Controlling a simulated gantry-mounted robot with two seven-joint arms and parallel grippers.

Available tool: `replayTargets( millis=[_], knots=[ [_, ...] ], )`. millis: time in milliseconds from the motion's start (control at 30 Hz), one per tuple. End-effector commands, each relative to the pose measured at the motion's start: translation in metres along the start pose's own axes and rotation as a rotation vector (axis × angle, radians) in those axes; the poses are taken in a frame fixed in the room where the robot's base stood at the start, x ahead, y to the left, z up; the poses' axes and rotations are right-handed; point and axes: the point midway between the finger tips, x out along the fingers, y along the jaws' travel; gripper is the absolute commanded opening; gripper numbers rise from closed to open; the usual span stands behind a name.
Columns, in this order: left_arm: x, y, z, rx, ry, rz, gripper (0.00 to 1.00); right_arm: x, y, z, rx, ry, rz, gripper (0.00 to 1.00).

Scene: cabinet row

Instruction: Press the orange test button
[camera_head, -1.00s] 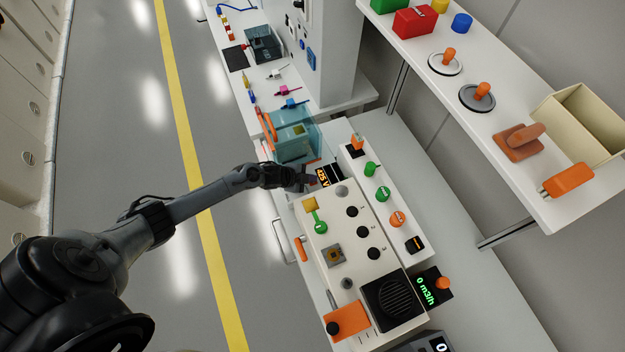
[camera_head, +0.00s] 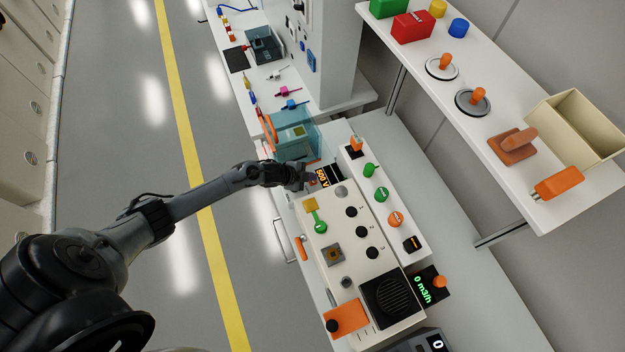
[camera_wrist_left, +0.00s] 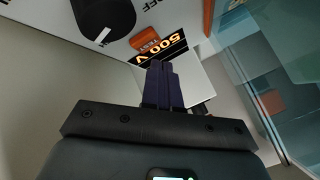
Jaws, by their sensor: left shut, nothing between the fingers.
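The orange test button (camera_wrist_left: 146,42) is a small block with lettering on its face, beside a display (camera_wrist_left: 163,50) reading 500 V in the left wrist view. The display also shows in the head view (camera_head: 322,177) on the cream instrument panel. My left gripper (camera_wrist_left: 158,66) is shut and empty. Its dark fingertips point at the panel close to the button and the display's lower edge; I cannot tell whether they touch. In the head view the left gripper (camera_head: 309,179) largely hides the button. My right gripper is not in view.
A black knob (camera_wrist_left: 103,17) stands near the button. A clear blue box (camera_head: 296,140) stands just behind the gripper. The cream panel (camera_head: 335,222) carries several sockets and a green lever. A strip with green and orange buttons (camera_head: 381,194) lies to the right, below a white shelf (camera_head: 500,105).

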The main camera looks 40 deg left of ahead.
Motion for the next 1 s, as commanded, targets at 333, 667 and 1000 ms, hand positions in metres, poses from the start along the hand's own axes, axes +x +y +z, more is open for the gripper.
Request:
replayTargets(
  millis=[333, 667, 1000],
  knots=[
    [-0.025, -0.018, -0.018, 0.001, -0.001, 0.0, 0.0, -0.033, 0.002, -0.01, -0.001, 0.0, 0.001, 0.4],
    [-0.032, -0.023, -0.023, 0.0, -0.001, 0.001, 0.0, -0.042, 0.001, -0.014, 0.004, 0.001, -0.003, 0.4],
    [-0.032, -0.023, -0.023, 0.0, 0.0, 0.0, 0.0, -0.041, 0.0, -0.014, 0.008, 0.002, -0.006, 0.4]
  ],
)
